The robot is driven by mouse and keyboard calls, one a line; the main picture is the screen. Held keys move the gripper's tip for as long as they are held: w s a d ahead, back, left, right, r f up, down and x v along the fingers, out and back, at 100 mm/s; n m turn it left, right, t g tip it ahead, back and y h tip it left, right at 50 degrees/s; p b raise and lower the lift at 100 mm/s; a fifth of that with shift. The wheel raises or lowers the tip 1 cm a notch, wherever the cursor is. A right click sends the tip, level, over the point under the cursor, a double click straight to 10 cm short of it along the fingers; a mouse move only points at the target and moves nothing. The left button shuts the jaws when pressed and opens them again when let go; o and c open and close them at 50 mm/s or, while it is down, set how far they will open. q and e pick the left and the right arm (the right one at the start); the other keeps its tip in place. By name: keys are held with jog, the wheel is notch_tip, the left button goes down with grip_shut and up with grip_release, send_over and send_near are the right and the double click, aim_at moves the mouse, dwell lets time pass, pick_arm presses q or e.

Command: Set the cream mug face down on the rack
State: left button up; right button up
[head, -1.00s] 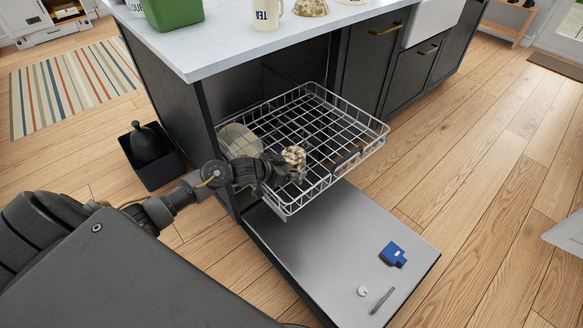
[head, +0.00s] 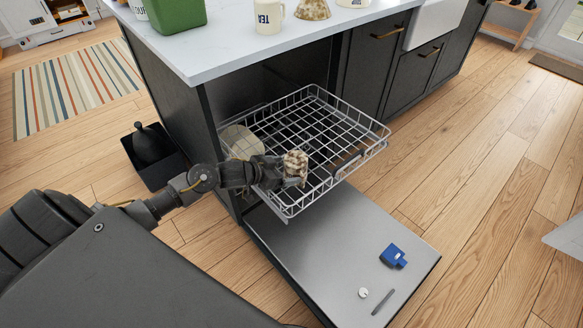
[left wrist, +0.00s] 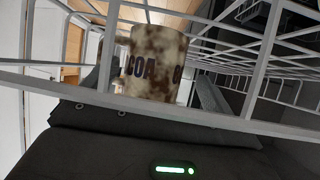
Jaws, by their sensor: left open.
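The cream mug with brown stains (head: 296,163) is in the near left part of the wire rack (head: 350,160). Its lettering, partly "COA", shows on the mug in the left wrist view (left wrist: 155,65). I cannot tell for sure which way its mouth faces. My left gripper (head: 290,180) is open, low down at the mug, with a finger on each side of it; whether they touch it is unclear. Rack wires (left wrist: 190,115) cross in front of the mug in the left wrist view. My right gripper is out of view.
A pale round dish (head: 240,142) stands in the rack's left end. The lowered door (head: 350,240) holds a blue packet (head: 393,256), a small white piece (head: 363,292) and a grey stick (head: 383,301). A TEA mug (head: 268,16) is on the counter (head: 225,50). The rack's middle and right look empty.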

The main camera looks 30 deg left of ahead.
pick_arm(q)
jog(key=p+v, duration=0.1)
jog(key=v, duration=0.7)
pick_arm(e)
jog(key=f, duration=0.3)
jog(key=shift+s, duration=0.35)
